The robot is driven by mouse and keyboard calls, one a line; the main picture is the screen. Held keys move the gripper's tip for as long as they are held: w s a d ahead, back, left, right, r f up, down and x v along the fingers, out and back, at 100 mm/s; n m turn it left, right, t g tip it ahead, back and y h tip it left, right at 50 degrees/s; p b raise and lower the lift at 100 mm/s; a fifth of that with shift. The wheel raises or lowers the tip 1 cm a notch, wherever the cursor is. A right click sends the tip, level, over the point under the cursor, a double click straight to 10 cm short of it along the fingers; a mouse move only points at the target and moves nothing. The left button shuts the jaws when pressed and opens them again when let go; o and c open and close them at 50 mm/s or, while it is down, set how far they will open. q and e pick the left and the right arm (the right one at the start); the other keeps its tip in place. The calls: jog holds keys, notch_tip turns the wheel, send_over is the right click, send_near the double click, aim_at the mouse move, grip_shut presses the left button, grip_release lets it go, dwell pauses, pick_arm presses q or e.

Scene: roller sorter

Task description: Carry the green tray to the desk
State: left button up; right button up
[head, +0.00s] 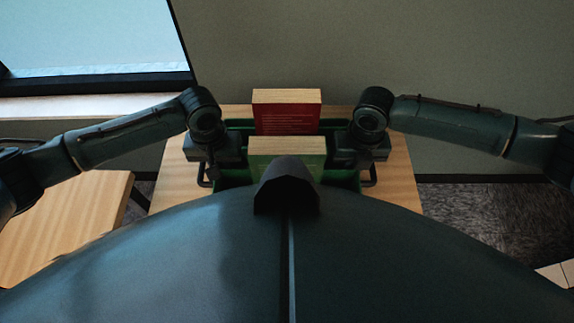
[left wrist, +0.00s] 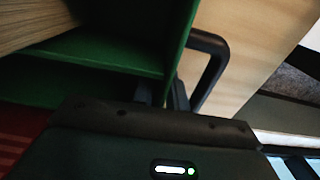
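The green tray (head: 240,124) sits on a wooden surface, partly hidden by my arms and body. A red book (head: 287,118) and a green book (head: 288,147) stand upright in it. Black handles stick out at its left (head: 203,178) and right (head: 372,178) ends. My left gripper (head: 212,170) is at the left end and my right gripper (head: 362,167) at the right end, both pointing down. In the left wrist view, dark fingertips (left wrist: 162,95) are beside the black handle (left wrist: 212,62) and the green tray wall (left wrist: 182,35). Whether either gripper is closed on a handle is unclear.
The wooden surface (head: 398,180) under the tray has bare strips at both sides. Another wooden tabletop (head: 60,220) is at the left, with a gap between. A wall (head: 370,45) stands close behind, with a window (head: 90,35) at upper left. Dark carpet (head: 470,215) is at the right.

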pick_arm(q)
jog(key=shift+c, duration=0.2)
pick_arm(e)
jog(key=shift+c, duration=0.2)
pick_arm(q)
grip_shut()
pick_arm(e)
grip_shut()
pick_arm(q)
jog(key=shift+w+r, duration=0.1)
jog(key=shift+r, duration=0.1)
pick_arm(e)
jog(key=shift+w+r, duration=0.1)
jog(key=shift+r, duration=0.1)
